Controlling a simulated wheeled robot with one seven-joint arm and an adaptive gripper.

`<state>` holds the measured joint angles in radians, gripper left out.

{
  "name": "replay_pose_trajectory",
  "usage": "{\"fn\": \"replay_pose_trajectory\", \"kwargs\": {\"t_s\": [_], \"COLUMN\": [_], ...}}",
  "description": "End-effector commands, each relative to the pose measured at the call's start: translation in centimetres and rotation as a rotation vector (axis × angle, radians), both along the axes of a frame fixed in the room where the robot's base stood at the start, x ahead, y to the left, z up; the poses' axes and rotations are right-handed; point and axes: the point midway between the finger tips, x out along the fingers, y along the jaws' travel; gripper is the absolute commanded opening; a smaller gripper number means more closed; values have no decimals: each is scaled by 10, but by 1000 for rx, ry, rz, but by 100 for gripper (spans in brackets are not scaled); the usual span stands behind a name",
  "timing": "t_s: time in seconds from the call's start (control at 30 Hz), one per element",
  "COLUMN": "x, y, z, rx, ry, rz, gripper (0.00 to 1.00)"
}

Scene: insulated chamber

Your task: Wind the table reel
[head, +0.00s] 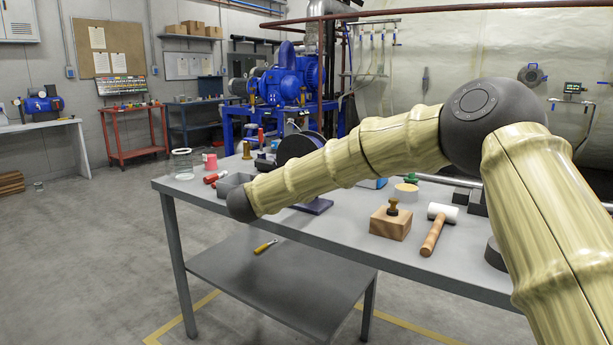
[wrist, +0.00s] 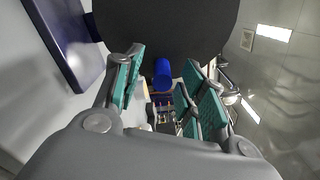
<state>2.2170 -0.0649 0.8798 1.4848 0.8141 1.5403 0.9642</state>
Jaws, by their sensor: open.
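The table reel (head: 298,146) stands on the grey table (head: 455,255) in the head view, a dark disc above a dark purple base (head: 316,206), partly hidden by my arm. In the wrist view the reel's large black disc (wrist: 170,22) fills the top, and its base (wrist: 68,40) shows at upper left. A blue cylindrical handle (wrist: 162,72) projects in front of the disc. My gripper (wrist: 163,80) is open, its teal pads on either side of the handle with gaps visible. In the head view my gripper cannot be made out.
On the table are a wooden block (head: 390,223), a white-headed mallet (head: 438,228), a glass jar (head: 182,163), a pink cup (head: 210,161) and a grey tray (head: 232,184). A yellow-handled tool (head: 265,247) lies on the lower shelf.

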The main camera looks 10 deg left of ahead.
Motion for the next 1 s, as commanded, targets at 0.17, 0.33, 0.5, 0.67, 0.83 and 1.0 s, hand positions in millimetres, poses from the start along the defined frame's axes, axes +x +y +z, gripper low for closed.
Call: {"fn": "replay_pose_trajectory", "kwargs": {"t_s": [0.17,0.33,0.5,0.67,0.83,1.0], "x": [-29,-56,-77,-88,-91,-91], "y": [13,26,37,42,44,43], "z": [0,-1,0,-1,-1,-1], "rx": [0,0,2,1,2,2], "ry": [0,0,0,0,0,0], "rz": [-1,-1,0,-2,-2,-3], "gripper": [41,41,41,41,41,41]}}
